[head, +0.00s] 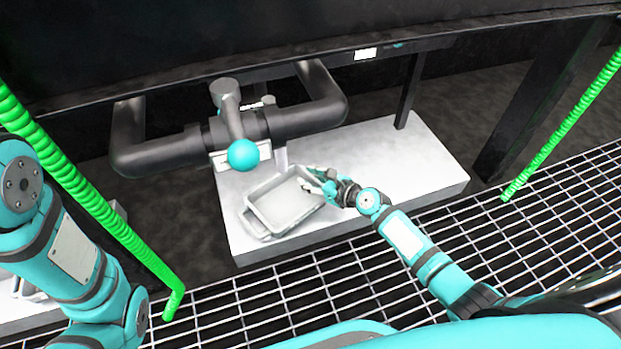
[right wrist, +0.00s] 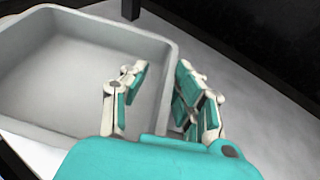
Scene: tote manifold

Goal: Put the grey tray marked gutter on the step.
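A grey rectangular tray (head: 285,207) lies on a low white platform (head: 420,180) in the head view. It looks empty, and no marking can be read on it. My right gripper (head: 319,183) is at the tray's right side. In the right wrist view, my right gripper (right wrist: 156,78) has its fingers apart, one over the inside of the tray (right wrist: 60,75) and the others outside its rim. The rim passes between them; contact cannot be made out. My left arm shows at the left of the head view, but its gripper is out of the picture.
A dark pipe (head: 310,118) with a valve and teal ball (head: 243,155) hangs just behind the tray. Green posts (head: 95,210) stand at left and right (head: 565,125). Metal grating (head: 540,230) lies in front. The platform's right part is clear.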

